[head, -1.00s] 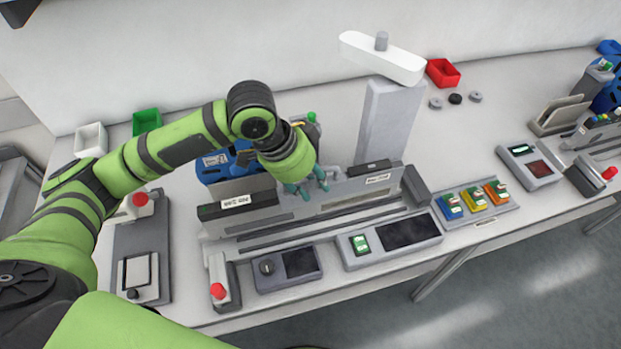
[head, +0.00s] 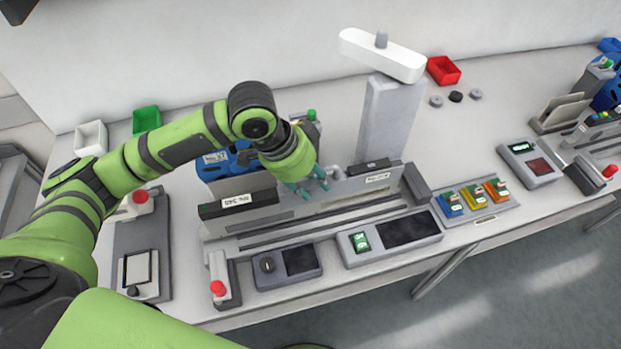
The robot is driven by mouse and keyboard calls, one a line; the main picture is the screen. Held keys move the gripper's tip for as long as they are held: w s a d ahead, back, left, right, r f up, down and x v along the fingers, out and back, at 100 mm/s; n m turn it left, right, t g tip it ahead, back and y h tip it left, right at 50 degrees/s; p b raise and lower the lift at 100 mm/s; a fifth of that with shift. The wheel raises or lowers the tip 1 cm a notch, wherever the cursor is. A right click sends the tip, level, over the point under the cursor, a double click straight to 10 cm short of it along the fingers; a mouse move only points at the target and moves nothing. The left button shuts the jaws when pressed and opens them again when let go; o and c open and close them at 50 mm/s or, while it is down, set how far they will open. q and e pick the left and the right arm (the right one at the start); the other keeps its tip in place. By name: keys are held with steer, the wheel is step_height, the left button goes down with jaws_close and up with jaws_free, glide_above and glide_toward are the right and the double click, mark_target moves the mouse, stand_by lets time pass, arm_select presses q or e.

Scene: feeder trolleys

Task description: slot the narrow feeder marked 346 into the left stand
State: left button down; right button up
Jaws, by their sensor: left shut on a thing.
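The narrow feeder (head: 250,212) has a dark body, a white label that is hard to read but seems to match 346, and a blue reel (head: 209,170) behind. It is at the left stand (head: 222,243), low over the stand's long rails; whether it is fully seated I cannot tell. My left gripper (head: 312,186), with teal fingertips, is shut on the feeder, and its wrist hides the middle of it. My right gripper is not in view.
A grey column with a white head (head: 381,57) stands behind the stand. In front are a red-button post (head: 218,289), a knob panel (head: 287,267) and a screen panel (head: 390,236). Coloured modules (head: 474,199) lie at right. Bins (head: 147,119) stand at the back left.

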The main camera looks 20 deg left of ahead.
arm_select(q)
steer(key=shift+w+f, duration=0.1)
steer(key=shift+f, duration=0.05)
stand_by(0.4)
steer(key=shift+w+d+p, duration=0.4)
steer(key=shift+d, duration=0.25)
steer(key=shift+w+d+p, duration=0.4)
steer(key=shift+d, duration=0.2)
stand_by(0.4)
